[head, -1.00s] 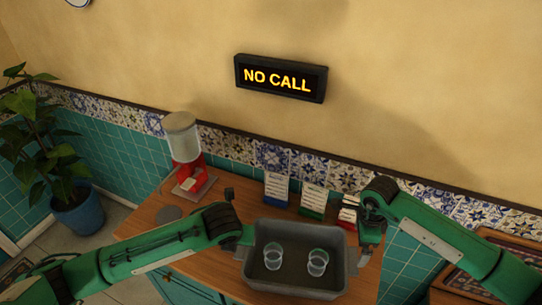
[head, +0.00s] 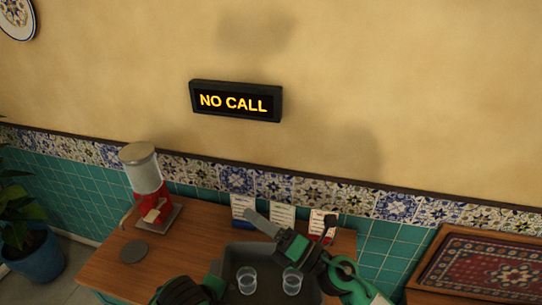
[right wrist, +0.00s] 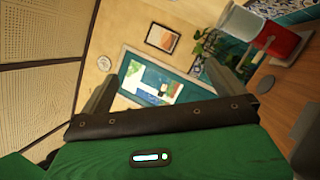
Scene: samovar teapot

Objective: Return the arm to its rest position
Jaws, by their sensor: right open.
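My right gripper (head: 290,226) is open and empty, raised above the back right of the grey tub. Its two spread fingers also show in the right wrist view (right wrist: 165,85), with nothing between them. The grey tub (head: 268,263) stands on the wooden counter and holds two clear glasses, one at left (head: 247,280) and one at right (head: 292,282). My left arm's dark and green end (head: 190,290) is at the bottom edge, beside the tub's left side. Its fingers cannot be made out.
A red dispenser (head: 146,182) stands on the wooden counter (head: 180,245) at left, near a round grey disc (head: 133,251). Several cards (head: 282,217) stand along the back. A patterned rug panel (head: 485,270) lies at right. The wall sign (head: 236,102) reads NO CALL.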

